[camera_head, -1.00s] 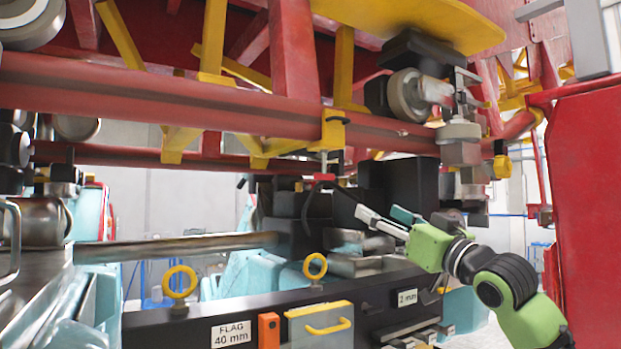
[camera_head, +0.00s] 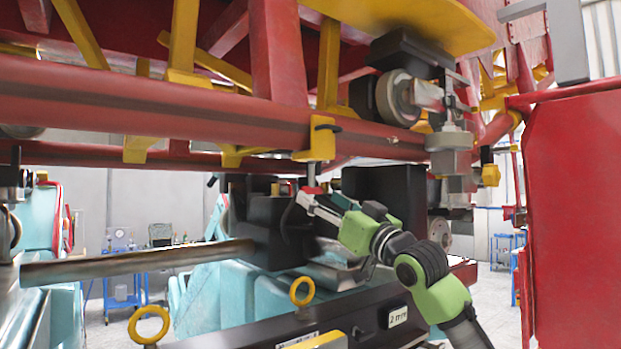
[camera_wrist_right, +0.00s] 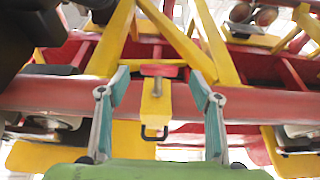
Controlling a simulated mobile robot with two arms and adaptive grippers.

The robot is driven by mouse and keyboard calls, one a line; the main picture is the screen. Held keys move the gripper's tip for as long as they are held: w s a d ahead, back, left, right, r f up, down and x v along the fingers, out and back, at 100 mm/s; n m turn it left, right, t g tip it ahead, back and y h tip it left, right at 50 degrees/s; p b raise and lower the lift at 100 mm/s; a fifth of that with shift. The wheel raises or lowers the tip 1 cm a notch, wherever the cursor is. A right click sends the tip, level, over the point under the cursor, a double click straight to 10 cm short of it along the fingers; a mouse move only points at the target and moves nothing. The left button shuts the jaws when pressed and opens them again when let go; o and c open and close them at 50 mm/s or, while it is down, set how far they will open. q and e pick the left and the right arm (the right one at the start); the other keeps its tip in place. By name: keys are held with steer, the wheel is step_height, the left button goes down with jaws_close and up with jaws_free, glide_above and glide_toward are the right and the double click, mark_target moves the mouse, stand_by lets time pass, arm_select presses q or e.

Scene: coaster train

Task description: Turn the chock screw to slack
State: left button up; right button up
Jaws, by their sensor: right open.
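A yellow chock clamp (camera_head: 320,138) is fixed on the long red rail. Its chock screw (camera_head: 311,172) hangs below it as a thin grey shaft with a red end (camera_head: 312,190). My right gripper (camera_head: 322,201) is just below that red end in the head view. In the right wrist view my right gripper (camera_wrist_right: 160,82) is open, with one teal-tipped finger each side of the screw's red end (camera_wrist_right: 170,71) and a visible gap on both sides. The yellow clamp (camera_wrist_right: 155,105) shows behind. My left gripper is not in view.
The red rail (camera_head: 180,112) runs close above my right gripper. A black block (camera_head: 268,225) and a long metal bar (camera_head: 140,263) lie left of it. Yellow rings (camera_head: 302,291) stand on the black beam below. A red panel (camera_head: 575,200) stands at the right.

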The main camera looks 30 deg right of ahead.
mark_target(313, 192)
steer(key=p+x, duration=0.2)
steer(key=x, duration=0.2)
steer(key=shift+s+d+r, duration=0.1)
steer(key=shift+r, duration=0.1)
steer(key=shift+w+r, duration=0.1)
steer(key=shift+w, duration=0.45)
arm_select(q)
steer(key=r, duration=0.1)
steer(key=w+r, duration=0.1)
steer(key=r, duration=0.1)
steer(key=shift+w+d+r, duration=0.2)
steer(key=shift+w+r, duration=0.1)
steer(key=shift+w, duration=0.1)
arm_select(e)
steer(key=c, duration=1.1)
